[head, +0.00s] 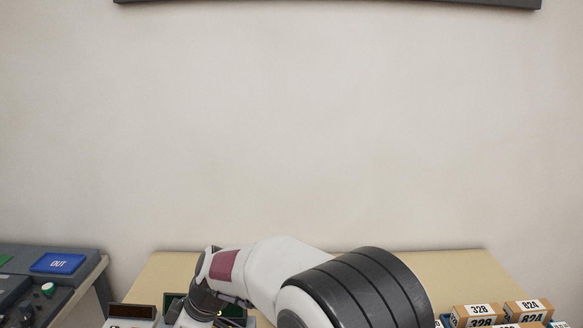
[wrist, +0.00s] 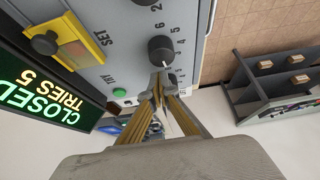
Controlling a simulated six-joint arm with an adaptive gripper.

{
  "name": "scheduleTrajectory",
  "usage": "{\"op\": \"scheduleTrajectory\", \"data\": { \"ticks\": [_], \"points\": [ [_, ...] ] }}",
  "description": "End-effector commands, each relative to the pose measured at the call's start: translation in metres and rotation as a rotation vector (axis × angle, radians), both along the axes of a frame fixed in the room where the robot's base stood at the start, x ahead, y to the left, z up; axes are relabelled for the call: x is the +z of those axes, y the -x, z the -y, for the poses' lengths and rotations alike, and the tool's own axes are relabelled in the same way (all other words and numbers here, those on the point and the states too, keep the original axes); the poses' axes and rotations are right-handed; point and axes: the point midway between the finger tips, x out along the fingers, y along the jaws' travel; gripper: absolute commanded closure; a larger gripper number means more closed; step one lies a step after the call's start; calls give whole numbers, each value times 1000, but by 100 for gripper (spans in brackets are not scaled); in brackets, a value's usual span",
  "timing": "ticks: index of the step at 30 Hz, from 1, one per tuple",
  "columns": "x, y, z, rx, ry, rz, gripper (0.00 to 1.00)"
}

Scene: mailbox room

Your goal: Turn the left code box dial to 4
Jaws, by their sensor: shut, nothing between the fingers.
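In the wrist view a grey code box panel (wrist: 117,24) fills the top, seen turned on its side. A round black dial (wrist: 160,48) with a white pointer mark sits on it, with printed numbers around it; 4 and 5 are readable. I cannot tell for sure which number the mark points at. My gripper (wrist: 161,80) is shut and empty, its tips close below the dial; whether they touch it is unclear. A screen (wrist: 45,92) reads CLOSED, TRIES 5. In the head view my arm hides most of the code box area.
A yellow-framed black knob (wrist: 46,43) and a green button (wrist: 120,92) are also on the panel. In the head view, labelled boxes (head: 478,313) stand at the right and a console with a blue OUT plate (head: 58,263) at the left.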

Motion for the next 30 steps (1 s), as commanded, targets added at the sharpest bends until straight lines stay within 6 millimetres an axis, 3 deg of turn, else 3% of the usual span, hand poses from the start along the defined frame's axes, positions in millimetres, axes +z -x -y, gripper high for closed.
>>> {"op": "scheduleTrajectory", "data": {
  "ticks": [18,30],
  "points": [
    [2,-1,5,0,-1,1,100],
    [28,-2,4,0,-2,2,100]
  ]
}}
